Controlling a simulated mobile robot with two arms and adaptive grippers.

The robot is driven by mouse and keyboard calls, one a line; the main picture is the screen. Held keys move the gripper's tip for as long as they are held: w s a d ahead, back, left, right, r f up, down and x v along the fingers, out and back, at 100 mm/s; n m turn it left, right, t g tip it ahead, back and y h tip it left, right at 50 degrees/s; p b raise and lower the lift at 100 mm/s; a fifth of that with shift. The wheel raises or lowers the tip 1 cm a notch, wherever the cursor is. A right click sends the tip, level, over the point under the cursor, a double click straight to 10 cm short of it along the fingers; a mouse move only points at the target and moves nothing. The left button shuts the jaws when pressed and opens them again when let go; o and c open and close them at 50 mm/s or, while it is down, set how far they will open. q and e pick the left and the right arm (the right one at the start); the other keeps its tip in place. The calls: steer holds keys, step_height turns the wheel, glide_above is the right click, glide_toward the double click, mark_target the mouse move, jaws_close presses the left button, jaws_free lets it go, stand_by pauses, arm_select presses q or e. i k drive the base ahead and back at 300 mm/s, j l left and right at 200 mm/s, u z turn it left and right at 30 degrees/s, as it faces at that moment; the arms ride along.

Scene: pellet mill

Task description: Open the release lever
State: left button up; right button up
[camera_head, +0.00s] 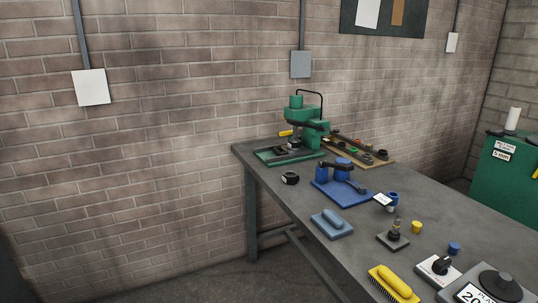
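A green press (299,124) stands at the far end of the grey workbench, near the brick wall. It has a black bar handle (311,93) arched above its top and a small yellow-tipped piece (286,133) at its left side. A blue device (340,168) with a blue base plate sits in front of the press. A dark arm with a rounded blue end (357,187) lies low over that plate. No label marks any of these as the release lever, so I cannot tell which part it is. Neither of my grippers shows.
The workbench (270,173) also carries a wooden tray (379,160) of small parts, a black ring (290,178), a grey-blue block (331,224), a yellow brush (393,284) and a scale (497,287). A green cabinet (510,168) stands at right. Floor left of the bench is clear.

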mark_target(288, 132)
steer(key=i+j+z, duration=0.2)
steer(key=i, duration=0.75)
steer(key=i+z, duration=0.1)
steer(key=z, duration=0.45)
steer(key=i+j+z, duration=0.2)
steer(key=j, duration=0.15)
steer(key=i+j+z, duration=0.15)
steer(key=j, duration=0.2)
steer(key=i+j+z, duration=0.2)
steer(key=j, duration=0.15)
steer(key=j+z, duration=0.15)
steer(key=j, duration=0.2)
